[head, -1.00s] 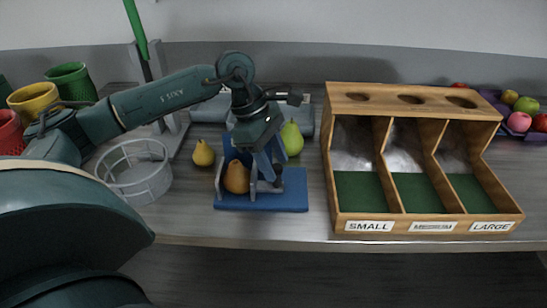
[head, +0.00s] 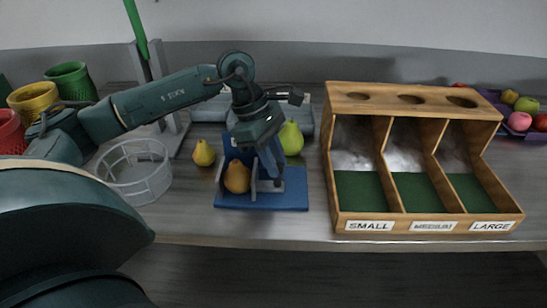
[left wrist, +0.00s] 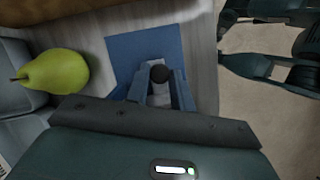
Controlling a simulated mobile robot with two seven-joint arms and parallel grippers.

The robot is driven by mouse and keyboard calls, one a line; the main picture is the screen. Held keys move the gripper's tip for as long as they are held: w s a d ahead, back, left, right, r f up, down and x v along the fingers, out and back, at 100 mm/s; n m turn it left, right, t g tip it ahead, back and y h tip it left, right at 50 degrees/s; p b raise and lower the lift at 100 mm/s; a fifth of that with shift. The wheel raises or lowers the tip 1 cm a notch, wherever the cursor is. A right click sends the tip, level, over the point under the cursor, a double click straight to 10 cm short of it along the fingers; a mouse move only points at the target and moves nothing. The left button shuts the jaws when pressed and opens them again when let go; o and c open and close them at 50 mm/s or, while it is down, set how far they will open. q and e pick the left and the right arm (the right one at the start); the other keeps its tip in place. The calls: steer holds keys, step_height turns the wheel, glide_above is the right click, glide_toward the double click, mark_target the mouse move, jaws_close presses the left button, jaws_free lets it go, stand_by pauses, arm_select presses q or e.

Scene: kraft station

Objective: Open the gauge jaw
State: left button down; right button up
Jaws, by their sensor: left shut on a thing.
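The gauge has a blue base (head: 297,188) and grey upright plates, and stands near the table's front edge. A brown-orange pear (head: 237,177) sits between its plates. My left gripper (head: 273,174) points down at the gauge jaw, just right of this pear, and its fingers partly hide the jaw. In the left wrist view the blue fingers stand on either side of a grey piece with a black knob (left wrist: 160,73). The gripper is shut on this jaw handle. My right gripper does not show.
A green pear (head: 291,138) stands close behind the gripper, a yellow pear (head: 203,153) to its left. A white round basket (head: 136,174) stands further left. A wooden sorting box (head: 414,95) with three labelled bays stands to the right, with a bare table strip before it.

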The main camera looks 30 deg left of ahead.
arm_select(q)
steer(key=w+d, duration=0.2)
steer(key=d, duration=0.1)
steer(key=shift+d, duration=0.1)
steer(key=c, duration=1.2)
jaws_free()
steer(key=w+v, duration=0.1)
steer(key=v, duration=1.2)
steer(key=shift+s+b, duration=0.45)
steer(key=shift+s, duration=0.05)
steer(key=shift+r, duration=0.1)
